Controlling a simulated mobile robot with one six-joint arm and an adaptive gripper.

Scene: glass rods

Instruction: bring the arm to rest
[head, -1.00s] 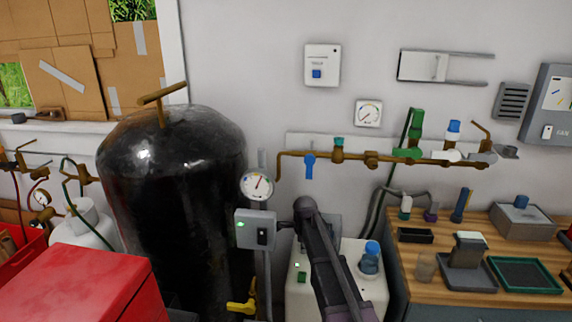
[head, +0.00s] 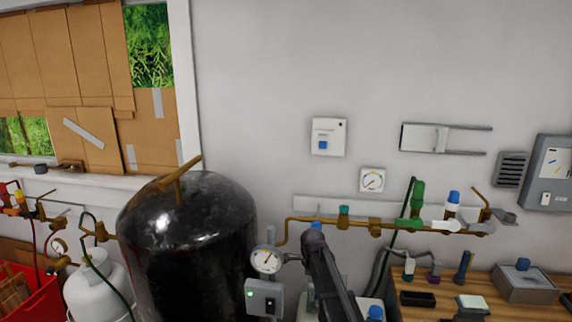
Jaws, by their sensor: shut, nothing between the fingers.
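My arm (head: 328,275) shows in the head view as a dark link rising from the bottom edge, right of the middle. Its upper end is in front of the wall, just below the brass pipe line and right of a round gauge. I cannot make out my gripper or its fingers in this view. Nothing held can be seen.
A large black tank (head: 190,245) stands left of the arm, with a gauge (head: 266,260) and a grey switch box (head: 264,298) beside it. A brass pipe (head: 330,221) with valves runs along the wall. A wooden bench (head: 455,283) holds small items at right.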

